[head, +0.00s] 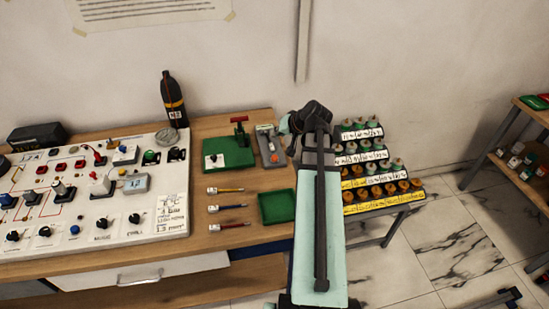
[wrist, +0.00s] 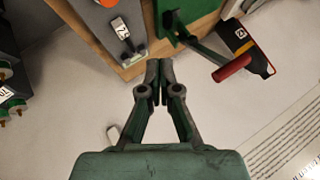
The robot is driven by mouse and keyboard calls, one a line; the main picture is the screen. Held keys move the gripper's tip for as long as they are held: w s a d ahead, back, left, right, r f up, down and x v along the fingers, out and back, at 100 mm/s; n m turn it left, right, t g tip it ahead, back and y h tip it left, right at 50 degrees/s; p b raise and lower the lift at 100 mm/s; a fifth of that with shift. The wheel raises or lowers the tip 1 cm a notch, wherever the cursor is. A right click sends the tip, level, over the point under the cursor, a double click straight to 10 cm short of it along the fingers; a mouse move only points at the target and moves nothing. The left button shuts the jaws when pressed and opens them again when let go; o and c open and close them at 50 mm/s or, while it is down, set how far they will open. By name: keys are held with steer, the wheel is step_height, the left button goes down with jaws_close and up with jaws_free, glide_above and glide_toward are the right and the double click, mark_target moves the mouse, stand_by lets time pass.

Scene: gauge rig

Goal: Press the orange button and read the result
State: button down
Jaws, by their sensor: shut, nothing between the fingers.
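The orange button (head: 274,158) is on the near part of a grey device (head: 264,133) at the table's right end, in the head view. The device's far end with a white label also shows in the wrist view (wrist: 125,38). In the head view my own arm hides the fingers, just right of the device.
A green stand (head: 228,155) with a red-handled lever (wrist: 232,68) stands beside the device. A dark bottle (head: 174,100) is behind. A control panel (head: 165,215) fills the left; a green tray (head: 277,207) lies in front. A stepped bottle rack (head: 375,208) stands right.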

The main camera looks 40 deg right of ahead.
mark_target(276, 157)
steer(key=shift+f+b, duration=2.4)
steer(key=shift+f, duration=1.7)
steer(key=shift+f+b, duration=0.4)
steer(key=shift+f+b, duration=0.4)
steer(key=shift+f, duration=0.1)
steer(key=shift+r, duration=0.1)
steer(key=shift+r+p, duration=0.5)
steer(key=shift+r, duration=0.35)
steer(key=shift+r+p, duration=1.45)
steer(key=shift+r, duration=1.05)
